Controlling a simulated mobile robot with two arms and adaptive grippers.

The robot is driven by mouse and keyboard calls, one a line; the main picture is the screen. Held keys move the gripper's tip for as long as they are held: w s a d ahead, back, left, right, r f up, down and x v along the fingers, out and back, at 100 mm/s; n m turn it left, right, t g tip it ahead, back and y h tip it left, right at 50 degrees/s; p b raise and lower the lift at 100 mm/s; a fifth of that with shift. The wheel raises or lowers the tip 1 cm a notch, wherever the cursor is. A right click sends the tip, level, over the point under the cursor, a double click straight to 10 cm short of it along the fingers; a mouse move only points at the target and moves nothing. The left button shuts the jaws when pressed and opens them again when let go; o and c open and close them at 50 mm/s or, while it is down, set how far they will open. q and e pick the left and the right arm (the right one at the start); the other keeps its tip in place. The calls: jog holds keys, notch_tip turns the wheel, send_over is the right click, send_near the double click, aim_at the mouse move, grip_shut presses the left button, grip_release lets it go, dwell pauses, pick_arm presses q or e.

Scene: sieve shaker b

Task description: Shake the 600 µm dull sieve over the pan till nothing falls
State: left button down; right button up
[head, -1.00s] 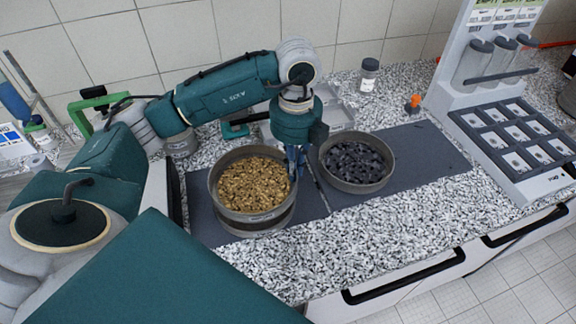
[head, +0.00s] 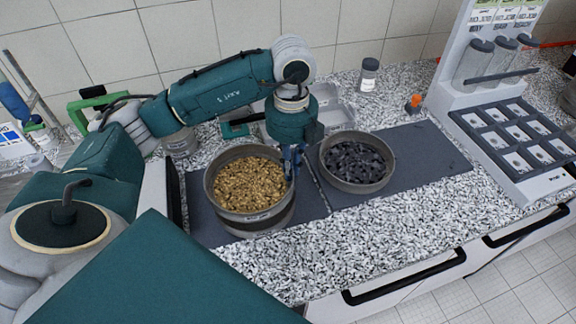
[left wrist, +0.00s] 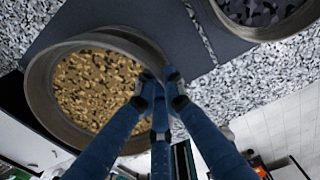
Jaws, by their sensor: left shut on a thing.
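A round dull grey sieve (head: 240,214) full of golden-brown grains is at the centre left of the head view. Its label is too small to read. A darker round pan (head: 264,229) shows just below it; the sieve hides most of the pan and whatever is in it. My left gripper (head: 292,164) is shut on the sieve's right rim. In the left wrist view its fingers (left wrist: 160,84) meet at the rim of the sieve (left wrist: 40,108). I cannot tell whether grains are falling. My right gripper is not in view.
A second round sieve or pan (head: 361,186) with dark lumps stands close on the right, on the dark mat (head: 425,150). A rack with a tray (head: 520,140) stands at the right, and a small jar (head: 369,74) at the back. The speckled front counter is clear.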

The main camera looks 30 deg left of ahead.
pick_arm(q)
jog(key=shift+w+d, duration=0.45)
jog(key=shift+d, duration=0.25)
jog(key=shift+s+a, duration=0.35)
jog(key=shift+a, duration=0.2)
jog(key=shift+s+a, duration=0.3)
jog(key=shift+a, duration=0.25)
jog(key=shift+w+d, duration=0.35)
jog(key=shift+d, duration=0.2)
jog(key=shift+w+d, duration=0.3)
jog(key=shift+d, duration=0.25)
jog(key=shift+a, duration=0.1)
jog(key=shift+s+a+b, duration=0.4)
jog(key=shift+s+a, duration=0.25)
jog(key=shift+a, duration=0.35)
